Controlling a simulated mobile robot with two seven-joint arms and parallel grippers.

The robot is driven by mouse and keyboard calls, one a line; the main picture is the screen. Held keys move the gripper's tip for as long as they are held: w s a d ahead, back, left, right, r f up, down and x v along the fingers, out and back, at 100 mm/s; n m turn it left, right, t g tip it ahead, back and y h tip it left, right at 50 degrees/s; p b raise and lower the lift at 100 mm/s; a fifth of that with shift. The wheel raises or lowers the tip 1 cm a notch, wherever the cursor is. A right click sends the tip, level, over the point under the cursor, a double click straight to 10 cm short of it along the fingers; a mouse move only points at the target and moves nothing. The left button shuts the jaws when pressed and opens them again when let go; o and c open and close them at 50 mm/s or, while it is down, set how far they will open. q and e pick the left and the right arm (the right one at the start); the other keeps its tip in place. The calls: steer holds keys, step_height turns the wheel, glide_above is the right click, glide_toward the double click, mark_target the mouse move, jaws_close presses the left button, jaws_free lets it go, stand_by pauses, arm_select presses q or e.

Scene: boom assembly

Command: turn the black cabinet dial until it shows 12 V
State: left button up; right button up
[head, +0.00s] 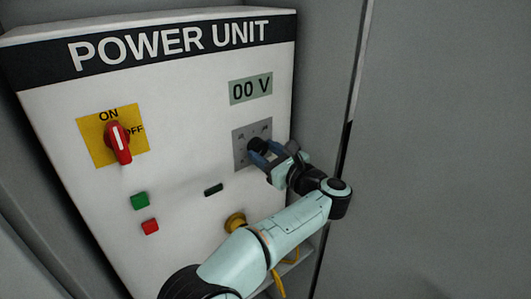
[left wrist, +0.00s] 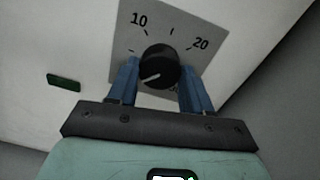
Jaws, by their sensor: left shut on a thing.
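The black dial (head: 257,146) sits on a grey plate (head: 240,155) on the right part of the white power unit. In the left wrist view the dial (left wrist: 159,66) has a pale pointer line aimed to the lower left, and the plate is marked 10 and 20. The display (head: 251,89) above it reads 00 V. My left gripper (head: 263,153) is shut on the dial, with one blue finger on each side, as the left wrist view (left wrist: 160,84) shows. My right gripper is not in view.
A red rotary switch (head: 118,143) on a yellow plate marked ON and OFF is at the left. Green (head: 140,201) and red (head: 150,226) buttons sit below it. A yellow round part (head: 236,222) is close above my left forearm. Grey wall (head: 450,150) fills the right.

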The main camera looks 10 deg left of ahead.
arm_select(q)
steer(key=shift+m, duration=0.3)
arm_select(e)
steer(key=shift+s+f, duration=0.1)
arm_select(q)
steer(key=shift+m+b, duration=0.3)
steer(key=shift+m, duration=0.7)
steer(key=m, duration=0.2)
steer(key=shift+m, duration=0.3)
steer(key=m, duration=0.2)
steer(key=shift+m, duration=0.4)
steer(key=m, duration=0.2)
steer(key=shift+m, duration=0.4)
steer(key=m, duration=0.5)
steer(key=shift+s+m+t, duration=0.1)
steer(key=shift+m+t, duration=0.2)
steer(key=shift+t, duration=0.1)
steer(key=m+p, duration=0.1)
steer(key=m, duration=0.4)
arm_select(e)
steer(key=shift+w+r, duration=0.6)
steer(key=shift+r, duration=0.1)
arm_select(q)
steer(key=shift+m+p, duration=0.3)
